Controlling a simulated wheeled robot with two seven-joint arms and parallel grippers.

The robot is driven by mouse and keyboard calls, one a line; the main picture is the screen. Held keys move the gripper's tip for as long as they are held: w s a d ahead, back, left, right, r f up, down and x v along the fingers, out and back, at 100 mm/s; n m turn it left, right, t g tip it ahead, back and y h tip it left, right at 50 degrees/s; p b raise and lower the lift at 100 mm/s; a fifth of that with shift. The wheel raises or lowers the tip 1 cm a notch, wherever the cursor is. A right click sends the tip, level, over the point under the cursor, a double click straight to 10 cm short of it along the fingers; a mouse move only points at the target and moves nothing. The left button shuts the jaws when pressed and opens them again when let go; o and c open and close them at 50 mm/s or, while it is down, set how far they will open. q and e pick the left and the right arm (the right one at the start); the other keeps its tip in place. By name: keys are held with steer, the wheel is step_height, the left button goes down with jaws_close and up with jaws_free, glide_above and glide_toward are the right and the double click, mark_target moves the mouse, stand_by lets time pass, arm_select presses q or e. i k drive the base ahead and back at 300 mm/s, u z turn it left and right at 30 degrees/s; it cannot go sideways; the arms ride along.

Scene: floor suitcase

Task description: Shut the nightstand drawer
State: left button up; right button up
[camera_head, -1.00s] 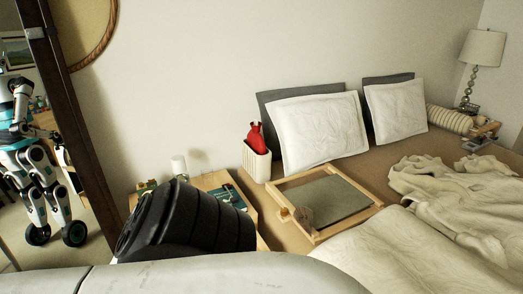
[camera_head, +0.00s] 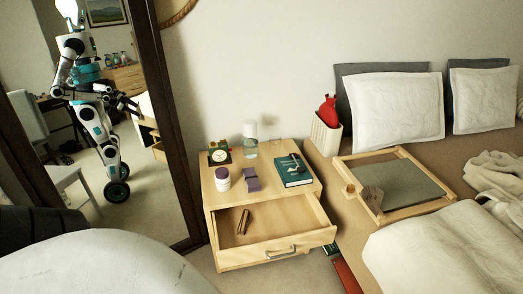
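The light wooden nightstand (camera_head: 211,196) stands between the mirror and the bed. Its drawer (camera_head: 236,257) is pulled well out toward me, with a metal handle (camera_head: 280,252) on its front. A small brown item (camera_head: 243,221) lies inside the drawer. Neither of my grippers shows directly in the head view.
On the nightstand top are a clock (camera_head: 219,156), a white jar (camera_head: 222,179), a purple item (camera_head: 252,180), a glass carafe (camera_head: 250,140) and a teal book (camera_head: 293,170). A mirror (camera_head: 100,130) stands left; the bed with a wooden tray (camera_head: 434,206) is right.

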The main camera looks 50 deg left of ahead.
mark_target(284, 227)
steer(key=k, duration=0.3)
steer(key=u, duration=1.4)
steer(key=i, duration=0.5)
steer(key=u, duration=0.05)
